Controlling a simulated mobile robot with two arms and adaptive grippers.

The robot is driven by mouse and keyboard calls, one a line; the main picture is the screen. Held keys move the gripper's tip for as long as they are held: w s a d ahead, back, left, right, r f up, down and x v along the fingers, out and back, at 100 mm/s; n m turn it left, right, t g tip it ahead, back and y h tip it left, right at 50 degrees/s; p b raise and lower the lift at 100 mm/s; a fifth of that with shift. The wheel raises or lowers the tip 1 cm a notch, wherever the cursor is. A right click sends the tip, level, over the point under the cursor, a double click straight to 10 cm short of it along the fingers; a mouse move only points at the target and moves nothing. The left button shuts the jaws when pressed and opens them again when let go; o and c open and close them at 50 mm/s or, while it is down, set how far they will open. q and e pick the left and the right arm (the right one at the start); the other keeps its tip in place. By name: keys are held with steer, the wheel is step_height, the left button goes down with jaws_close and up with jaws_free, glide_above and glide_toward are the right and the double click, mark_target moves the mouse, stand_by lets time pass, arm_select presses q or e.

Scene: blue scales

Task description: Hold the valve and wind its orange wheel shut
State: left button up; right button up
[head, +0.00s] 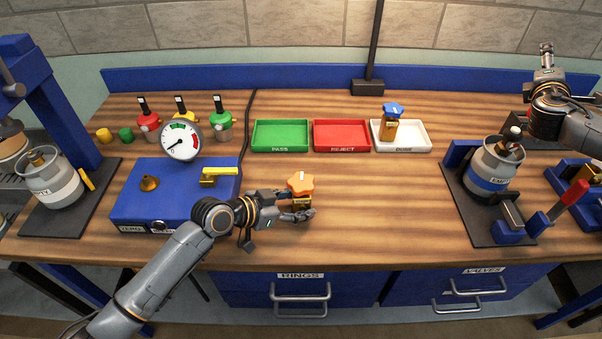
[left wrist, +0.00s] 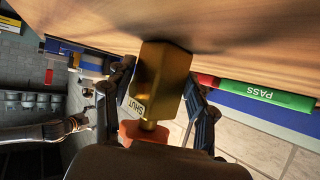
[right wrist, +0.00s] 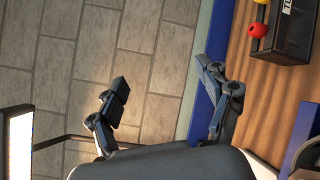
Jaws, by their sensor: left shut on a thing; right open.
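The valve has a brass body (head: 301,203) and an orange wheel (head: 300,184) on top. It is upright at the front middle of the bench; I cannot tell whether it touches the top. My left gripper (head: 297,207) is shut on the body, below the wheel. In the left wrist view the brass body (left wrist: 162,75) sits between the fingers, with a SHUT label showing, and the orange wheel (left wrist: 130,132) is partly hidden by the gripper housing. My right gripper (head: 546,52) is raised at the far right, away from the valve. In the right wrist view it is open and empty (right wrist: 163,80).
Green (head: 281,121), red (head: 342,122) and white (head: 416,131) trays stand behind the valve; the white one holds a blue-wheeled valve (head: 391,120). A blue gauge box (head: 135,205) is left, a clamped cylinder (head: 492,170) right. The bench right of the valve is clear.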

steer(key=w+a+r+n+y, duration=0.1)
steer(key=w+a+r+n, duration=0.15)
steer(key=a, duration=0.55)
steer(key=w+a+r+n+y, duration=0.15)
steer(key=w+a+n, duration=0.25)
steer(key=a, duration=0.4)
steer(key=n+g+y, duration=0.7)
steer(key=n+g, duration=0.8)
glide_above(301, 179)
step_height(301, 179, down, 13)
step_height(301, 179, down, 11)
steer(key=c, duration=1.2)
